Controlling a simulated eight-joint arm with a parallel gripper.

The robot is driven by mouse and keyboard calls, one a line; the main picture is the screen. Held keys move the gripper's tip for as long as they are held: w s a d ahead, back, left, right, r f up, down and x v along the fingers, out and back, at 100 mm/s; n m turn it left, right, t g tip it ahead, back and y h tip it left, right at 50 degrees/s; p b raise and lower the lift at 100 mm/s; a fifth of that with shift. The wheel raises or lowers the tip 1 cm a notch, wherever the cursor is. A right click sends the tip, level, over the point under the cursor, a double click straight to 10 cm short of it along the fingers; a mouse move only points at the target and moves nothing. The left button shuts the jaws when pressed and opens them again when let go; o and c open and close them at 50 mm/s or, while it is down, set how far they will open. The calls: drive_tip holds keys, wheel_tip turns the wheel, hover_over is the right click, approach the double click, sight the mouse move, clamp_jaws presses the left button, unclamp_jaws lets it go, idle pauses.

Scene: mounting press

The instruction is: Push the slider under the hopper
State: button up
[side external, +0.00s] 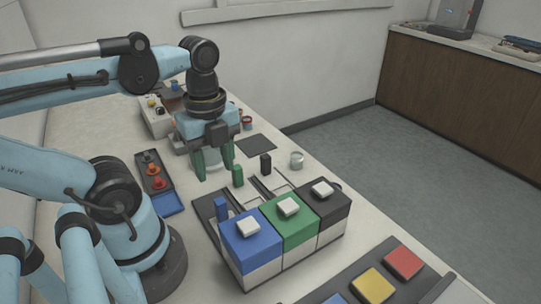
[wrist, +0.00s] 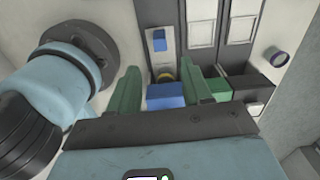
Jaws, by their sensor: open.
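The press has blue (side external: 250,240), green (side external: 289,222) and black (side external: 322,208) hopper blocks in a row, each with a pale square cap. Small upright blocks stand on the tracks behind them: blue (side external: 221,207), green (side external: 238,175) and black (side external: 266,163). My gripper (side external: 214,172) is open, its green fingers pointing down beyond the hoppers, near the green upright block. In the wrist view my gripper (wrist: 160,70) has its fingers spread, with nothing held. A blue upright block (wrist: 159,40) on a pale strip shows ahead of them. I cannot tell whether any finger touches a block.
A dark tray with orange and red pieces (side external: 154,175) and a blue tray (side external: 167,204) lie to the left. A small cup (side external: 297,159) stands beyond the press. A panel with blue, yellow (side external: 373,284) and red squares is in front. A dark mat (side external: 257,143) lies flat behind.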

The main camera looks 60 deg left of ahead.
sight(220, 201)
drive_tip(key=shift+f+m, duration=0.1)
drive_tip(key=shift+m, duration=0.2)
drive_tip(key=shift+f, duration=5.85)
clamp_jaws()
